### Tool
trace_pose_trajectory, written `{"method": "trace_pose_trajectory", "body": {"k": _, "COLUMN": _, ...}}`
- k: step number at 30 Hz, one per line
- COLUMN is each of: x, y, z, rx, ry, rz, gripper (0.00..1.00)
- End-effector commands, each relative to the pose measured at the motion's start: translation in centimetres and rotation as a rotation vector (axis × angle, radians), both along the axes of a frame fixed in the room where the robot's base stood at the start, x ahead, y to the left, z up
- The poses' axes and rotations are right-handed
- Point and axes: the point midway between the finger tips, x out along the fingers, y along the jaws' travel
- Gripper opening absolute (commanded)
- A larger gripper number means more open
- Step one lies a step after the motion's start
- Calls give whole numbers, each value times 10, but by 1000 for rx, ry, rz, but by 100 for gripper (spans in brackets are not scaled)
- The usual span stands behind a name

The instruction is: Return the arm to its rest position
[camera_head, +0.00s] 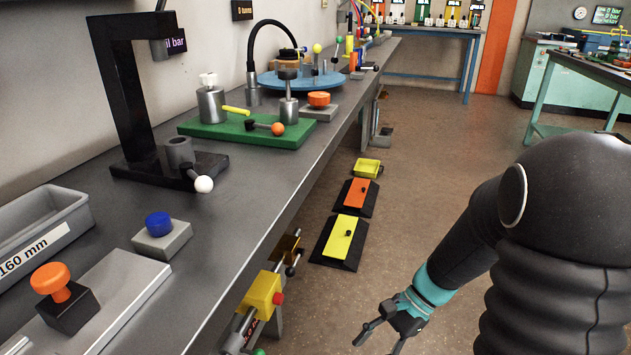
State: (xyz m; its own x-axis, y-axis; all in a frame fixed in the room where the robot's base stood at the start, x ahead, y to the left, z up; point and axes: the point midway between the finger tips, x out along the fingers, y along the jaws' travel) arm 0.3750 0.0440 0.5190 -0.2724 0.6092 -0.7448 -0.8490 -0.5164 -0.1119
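My gripper (382,338) is at the bottom of the head view, right of the long grey workbench (270,190) and above the brown floor. It is dark, behind a teal band (430,288) on my wrist. Its fingers are spread apart, with nothing visible between them. The lower finger runs near the frame's bottom edge. My dark arm fills the lower right and hides the floor behind it.
On the bench stand a black press frame (125,100), a green plate (247,130) with fittings, a blue round table (305,77), and a grey bin (35,225). Yellow (343,240) and orange (358,193) pedals lie on the floor. Open floor lies between bench and arm.

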Motion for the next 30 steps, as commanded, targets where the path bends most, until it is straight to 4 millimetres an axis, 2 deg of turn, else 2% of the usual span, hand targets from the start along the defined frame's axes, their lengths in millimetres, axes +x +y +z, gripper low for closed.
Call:
{"method": "trace_pose_trajectory", "body": {"k": 6, "x": -20, "y": -25, "z": 30, "rx": -179, "ry": -285, "rz": 311, "gripper": 52}}
{"method": "trace_pose_trajectory", "body": {"k": 15, "x": -36, "y": -51, "z": 79, "rx": -412, "ry": -590, "rz": 642, "gripper": 52}}
{"method": "trace_pose_trajectory", "body": {"k": 23, "x": -53, "y": -60, "z": 127, "rx": -596, "ry": -797, "rz": 790, "gripper": 52}}
{"method": "trace_pose_trajectory", "body": {"k": 30, "x": -73, "y": -51, "z": 167, "rx": -683, "ry": -961, "rz": 817, "gripper": 52}}
